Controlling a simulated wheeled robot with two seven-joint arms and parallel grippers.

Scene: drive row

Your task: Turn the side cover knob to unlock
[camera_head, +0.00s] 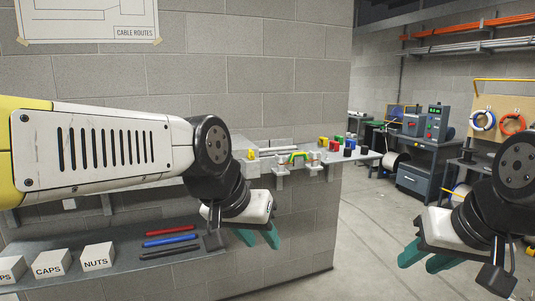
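I cannot make out a side cover or its knob in the head view. My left gripper (258,239) has teal fingers that stand apart with nothing between them; it hangs in front of the block wall, below a small wall shelf. My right gripper (425,262) is at the lower right over the floor, its teal fingers also apart and empty. My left arm hides part of the wall and the left part of the wall shelf.
The wall shelf (333,160) holds small coloured parts. A lower shelf (120,247) carries a red tool (168,232), a blue tool (170,240) and boxes marked CAPS (52,264) and NUTS (98,258). A workbench (420,180) stands far right. Open floor (365,225) lies past the wall's end.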

